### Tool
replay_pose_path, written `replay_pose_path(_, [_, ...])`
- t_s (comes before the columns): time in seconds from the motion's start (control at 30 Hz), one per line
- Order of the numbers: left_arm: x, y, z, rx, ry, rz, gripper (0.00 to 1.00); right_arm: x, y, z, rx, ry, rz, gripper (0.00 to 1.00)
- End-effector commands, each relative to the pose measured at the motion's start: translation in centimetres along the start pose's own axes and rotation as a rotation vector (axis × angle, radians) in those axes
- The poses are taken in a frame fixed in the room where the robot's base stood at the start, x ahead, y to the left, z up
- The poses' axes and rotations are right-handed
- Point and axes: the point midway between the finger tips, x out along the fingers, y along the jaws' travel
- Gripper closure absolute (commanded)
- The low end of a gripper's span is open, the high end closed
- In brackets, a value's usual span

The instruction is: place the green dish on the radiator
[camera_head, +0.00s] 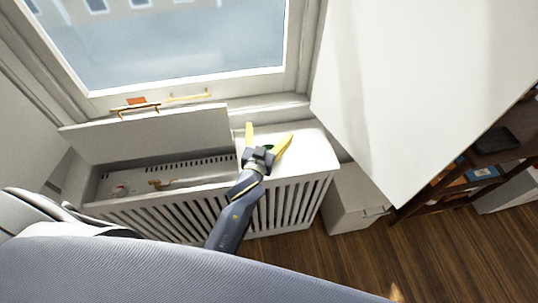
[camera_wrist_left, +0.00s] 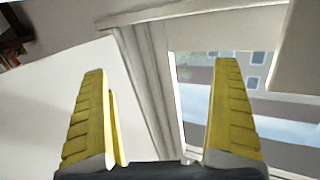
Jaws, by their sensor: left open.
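The radiator (camera_head: 300,180) is a white slatted cabinet under the window in the head view. A small bit of green, which looks like the green dish (camera_head: 268,148), shows on or just above its right top, mostly hidden behind my left gripper. My left gripper (camera_head: 270,130) is over that right top, its yellow fingers spread wide and pointing toward the window. In the left wrist view the same fingers (camera_wrist_left: 161,66) stand apart with nothing between them. The dish does not show in that view. My right gripper is in neither view.
The radiator's left part has a raised lid (camera_head: 150,135) and an open recess with a valve. A window (camera_head: 180,40) is behind. A large white panel (camera_head: 420,80) stands at right, with a white box (camera_head: 350,200) below and a dark shelf (camera_head: 490,155) beyond.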

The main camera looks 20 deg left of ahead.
Motion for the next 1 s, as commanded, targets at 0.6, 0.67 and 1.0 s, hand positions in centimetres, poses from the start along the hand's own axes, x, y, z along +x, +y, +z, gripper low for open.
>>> replay_pose_path(0.6, [8.9, 3.2, -20.2, 0.206, 0.119, 0.440, 0.03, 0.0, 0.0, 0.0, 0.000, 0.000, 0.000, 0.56])
replay_pose_path(0.67, [9.0, 2.9, -20.2, 0.236, 0.061, 0.477, 0.03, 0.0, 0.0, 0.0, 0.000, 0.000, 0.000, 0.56])
replay_pose_path(1.0, [6.0, -1.9, -14.1, 0.386, -0.411, 0.610, 0.03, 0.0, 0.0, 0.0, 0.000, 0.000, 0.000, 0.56])
